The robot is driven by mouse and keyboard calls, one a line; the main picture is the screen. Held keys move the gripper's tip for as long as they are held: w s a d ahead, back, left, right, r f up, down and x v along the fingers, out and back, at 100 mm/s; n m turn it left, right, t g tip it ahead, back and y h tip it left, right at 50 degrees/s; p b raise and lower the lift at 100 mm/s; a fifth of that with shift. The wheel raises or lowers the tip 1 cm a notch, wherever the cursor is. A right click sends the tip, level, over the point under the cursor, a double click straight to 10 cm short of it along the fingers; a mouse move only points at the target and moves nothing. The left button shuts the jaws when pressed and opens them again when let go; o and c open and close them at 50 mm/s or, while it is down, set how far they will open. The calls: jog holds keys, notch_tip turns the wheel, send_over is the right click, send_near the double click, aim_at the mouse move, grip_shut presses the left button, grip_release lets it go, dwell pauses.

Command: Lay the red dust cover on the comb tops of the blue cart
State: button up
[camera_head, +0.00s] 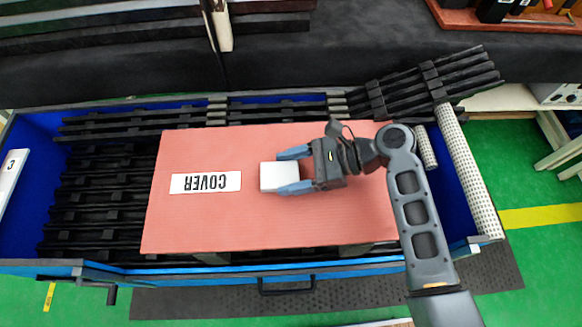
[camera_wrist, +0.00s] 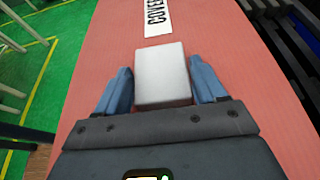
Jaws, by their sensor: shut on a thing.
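The red dust cover (camera_head: 215,225) is a flat ribbed sheet with a white COVER label (camera_head: 206,182) and a white block-shaped handle (camera_head: 278,176). It lies over or just above the dark comb tops (camera_head: 95,200) of the blue cart (camera_head: 40,127); I cannot tell whether it touches them. My gripper (camera_head: 293,174) is shut on the white handle, one blue finger on each side. In the wrist view the handle (camera_wrist: 162,75) stands between the fingers, with the cover (camera_wrist: 110,30) beneath. The cover hides the combs below its middle and right.
A stack of black slatted strips (camera_head: 425,85) sticks up at the cart's back right corner. A white perforated roll (camera_head: 467,170) lies along the right side. A dark bench (camera_head: 360,50) stands behind. Green floor (camera_head: 545,250) is open at right.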

jog(key=shift+f, duration=0.25)
jog(key=o, duration=1.4)
jog(key=shift+c, duration=0.2)
jog(key=shift+d, duration=0.1)
